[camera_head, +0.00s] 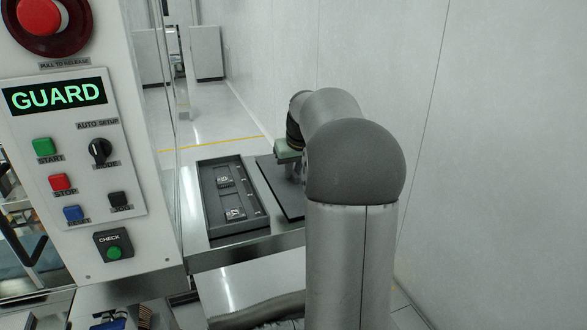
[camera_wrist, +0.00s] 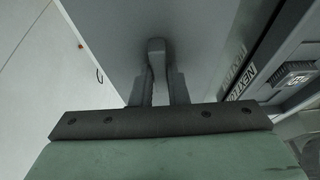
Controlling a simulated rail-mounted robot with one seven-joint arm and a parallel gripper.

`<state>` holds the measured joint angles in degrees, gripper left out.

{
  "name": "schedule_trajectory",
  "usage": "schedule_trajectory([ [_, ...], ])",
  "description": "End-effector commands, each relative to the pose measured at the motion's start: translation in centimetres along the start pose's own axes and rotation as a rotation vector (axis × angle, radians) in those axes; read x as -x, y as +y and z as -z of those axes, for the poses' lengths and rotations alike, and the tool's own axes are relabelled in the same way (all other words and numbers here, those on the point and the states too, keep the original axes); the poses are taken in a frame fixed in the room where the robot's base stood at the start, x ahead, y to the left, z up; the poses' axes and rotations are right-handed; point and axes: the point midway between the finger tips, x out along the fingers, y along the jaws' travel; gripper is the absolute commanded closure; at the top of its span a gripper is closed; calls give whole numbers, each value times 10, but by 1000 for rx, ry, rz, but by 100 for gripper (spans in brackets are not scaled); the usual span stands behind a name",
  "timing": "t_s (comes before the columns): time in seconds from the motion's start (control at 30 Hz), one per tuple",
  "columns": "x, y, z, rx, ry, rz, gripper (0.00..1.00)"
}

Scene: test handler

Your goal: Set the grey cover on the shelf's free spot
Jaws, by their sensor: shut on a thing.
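The grey cover is a flat dark plate (camera_head: 277,187) to the right of the tray in the head view. In the wrist view, its broad grey face (camera_wrist: 205,45) fills the middle, with an upright grip (camera_wrist: 156,46) standing on it. My gripper (camera_wrist: 158,78) is shut on that grip. In the head view, my gripper (camera_head: 294,172) is above the plate, partly hidden by my arm. I cannot tell whether the plate rests on the shelf (camera_head: 262,246) or hangs just above it.
A dark open tray (camera_head: 206,218) holding two small devices (camera_head: 224,180) lies close left of the cover; its "NEXT LO…" label (camera_wrist: 238,82) shows in the wrist view. A control panel (camera_head: 75,150) stands at the left. A white wall (camera_head: 500,130) bounds the right.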

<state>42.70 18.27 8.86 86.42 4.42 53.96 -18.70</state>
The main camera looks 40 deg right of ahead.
Motion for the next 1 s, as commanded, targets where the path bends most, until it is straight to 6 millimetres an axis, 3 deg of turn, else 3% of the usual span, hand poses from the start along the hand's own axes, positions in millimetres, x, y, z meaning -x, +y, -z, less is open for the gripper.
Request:
schedule_trajectory([
  [0.2, -4, 0, -2, 0, 0, 0, 100],
  [0.23, -3, 0, -1, 0, 0, 0, 78],
  [0.3, -3, 0, -1, 0, 0, 0, 64],
  [0.67, 4, 0, 1, -1, 0, -1, 64],
  [0.77, 16, 0, 0, 0, 3, -2, 64],
  [1.0, 68, 0, 0, 0, 4, -2, 64],
])
